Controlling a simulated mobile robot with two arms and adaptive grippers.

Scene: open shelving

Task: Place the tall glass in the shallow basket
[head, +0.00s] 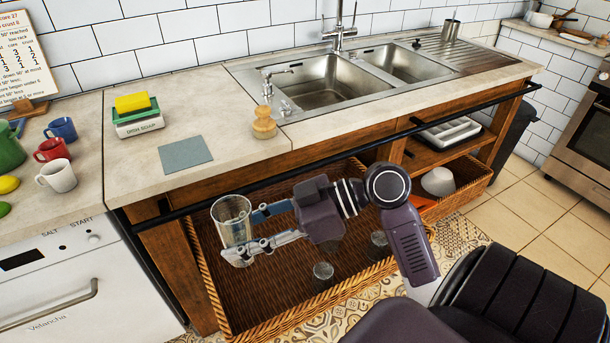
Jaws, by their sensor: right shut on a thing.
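The tall glass (233,212) is clear and stands roughly upright in the jaws of my right gripper (240,232). My right arm comes in from the right, and the gripper is shut on the glass, with a finger on either side. In the picture the glass overlaps the left part of a wide wicker basket (260,328) under the counter; it is held up in front of it. Inside this basket stand two small dark-looking glasses (323,275). Another wicker basket (463,194) is farther right under the counter, with a white bowl (438,181). My left gripper is out of view.
A black rail (290,174) runs along the counter's front edge above the baskets. A wooden post (178,262) stands left of the wide basket, beside a white dishwasher (75,285). The middle of the wide basket has bare floor.

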